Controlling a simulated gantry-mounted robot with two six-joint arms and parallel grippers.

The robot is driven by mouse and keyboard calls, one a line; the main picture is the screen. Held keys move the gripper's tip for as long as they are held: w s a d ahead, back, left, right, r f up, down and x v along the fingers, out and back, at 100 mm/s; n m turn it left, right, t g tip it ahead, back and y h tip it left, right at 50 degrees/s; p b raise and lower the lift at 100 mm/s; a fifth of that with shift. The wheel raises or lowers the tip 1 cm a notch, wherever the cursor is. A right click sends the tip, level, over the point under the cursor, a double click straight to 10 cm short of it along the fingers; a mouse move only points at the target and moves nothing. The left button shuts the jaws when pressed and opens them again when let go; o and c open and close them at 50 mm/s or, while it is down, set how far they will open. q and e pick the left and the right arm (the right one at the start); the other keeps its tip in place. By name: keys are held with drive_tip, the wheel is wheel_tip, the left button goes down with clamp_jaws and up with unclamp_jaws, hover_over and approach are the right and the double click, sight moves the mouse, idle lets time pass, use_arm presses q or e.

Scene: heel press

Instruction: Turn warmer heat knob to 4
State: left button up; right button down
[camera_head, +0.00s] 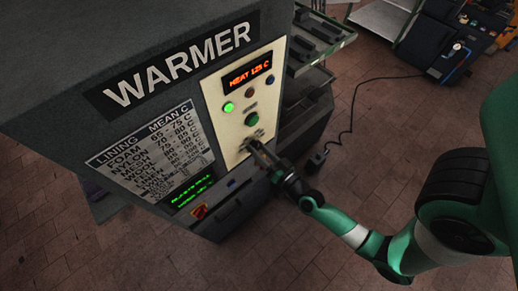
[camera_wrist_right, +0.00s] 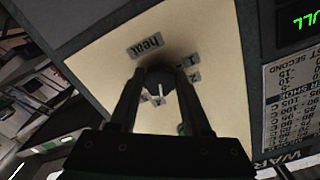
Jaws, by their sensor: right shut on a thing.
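The dark heat knob (camera_wrist_right: 155,84) is on the cream control panel (camera_wrist_right: 215,45) of the warmer, under a "heat" label. In the wrist view it sits between the two fingers of my right gripper (camera_wrist_right: 157,76), which is shut on it. In the head view my right gripper (camera_head: 258,148) reaches the panel's lower end and mostly covers the knob. My left gripper is not in view.
The warmer (camera_head: 60,75) has a red-lettered display (camera_head: 248,76) that seems to read HEAT 125 C. Lit green (camera_head: 228,107) and other buttons sit above the knob. A lining chart (camera_head: 150,155) is to the left. A cable (camera_head: 350,120) lies on the open brick floor.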

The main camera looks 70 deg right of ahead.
drive_tip(key=shift+c, duration=1.8)
unclamp_jaws()
drive_tip(key=p+v, duration=0.2)
drive_tip(key=v, duration=0.9)
drive_tip(key=shift+s+a+p, duration=0.15)
drive_tip(key=shift+s+p, duration=0.2)
